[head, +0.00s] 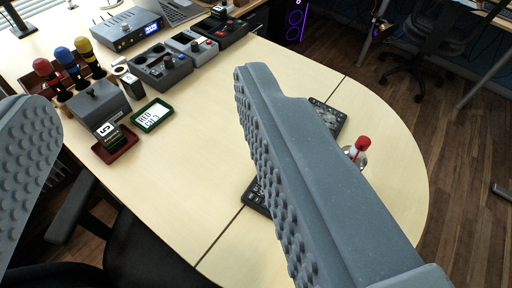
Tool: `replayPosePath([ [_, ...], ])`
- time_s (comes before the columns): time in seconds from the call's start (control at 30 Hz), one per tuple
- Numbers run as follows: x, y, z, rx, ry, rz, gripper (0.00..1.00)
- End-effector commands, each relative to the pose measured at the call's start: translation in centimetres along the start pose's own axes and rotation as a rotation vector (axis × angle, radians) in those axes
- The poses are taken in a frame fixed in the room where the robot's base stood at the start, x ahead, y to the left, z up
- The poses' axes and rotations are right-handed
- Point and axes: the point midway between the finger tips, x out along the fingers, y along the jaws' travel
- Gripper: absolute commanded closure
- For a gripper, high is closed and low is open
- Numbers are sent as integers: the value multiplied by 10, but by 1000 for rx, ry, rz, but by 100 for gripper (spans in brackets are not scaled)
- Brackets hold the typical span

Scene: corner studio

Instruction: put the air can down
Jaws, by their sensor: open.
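My gripper (140,100) is open, with one grey studded finger at the left edge and the other large across the middle right. Nothing is held between the fingers. A small thing with a red top and a pale round base (360,146) stands on the table just right of the right finger. It may be the air can, but the finger hides part of it and I cannot tell for sure.
The pale wooden table (400,190) has a rounded right end. A black keyboard-like thing (257,197) lies partly behind the right finger.

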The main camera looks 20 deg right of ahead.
Motion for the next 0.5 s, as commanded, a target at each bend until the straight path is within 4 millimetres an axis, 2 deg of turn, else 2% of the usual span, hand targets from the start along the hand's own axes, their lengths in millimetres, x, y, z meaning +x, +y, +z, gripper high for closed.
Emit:
replayPosePath([
  [0.17,71,31,39,43,-45,51,45],
  [0.3,133,88,99,106,-76,152,45],
  [0.4,158,137,150,145,-97,254,45],
  [0.5,167,186,200,171,-118,365,45],
])
